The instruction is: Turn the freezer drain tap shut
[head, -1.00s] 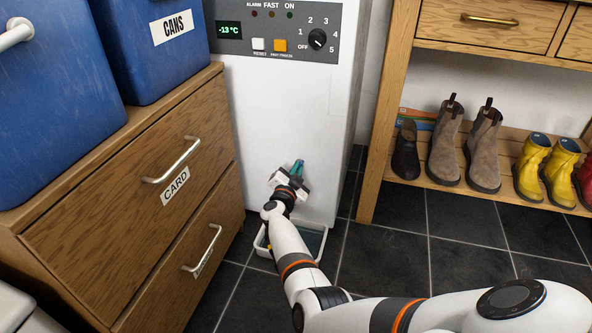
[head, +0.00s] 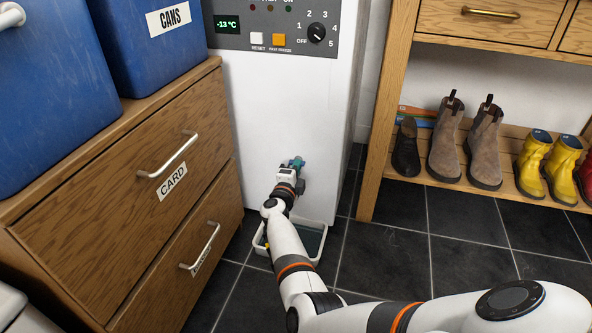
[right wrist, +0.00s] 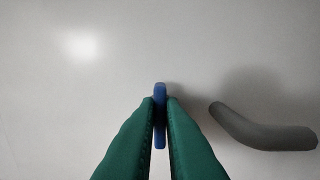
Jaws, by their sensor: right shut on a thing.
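The white freezer (head: 280,105) stands at the back, its panel at the top. My right gripper (head: 298,163) is low against its front. In the right wrist view the green fingers (right wrist: 160,103) are shut on the blue tap lever (right wrist: 160,90), one on each side. The lever stands upright in that picture. A grey curved spout (right wrist: 265,130) shows to the right of the fingers, against the white front. In the head view the gripper hides most of the tap. My left gripper is not in view.
A white tray (head: 321,252) lies on the dark tiles under the tap, partly behind my arm. A wooden drawer unit (head: 100,215) with blue bins (head: 55,90) stands close on the left. A wooden rack (head: 385,120) with boots (head: 445,145) is on the right. Tiled floor lies clear before it.

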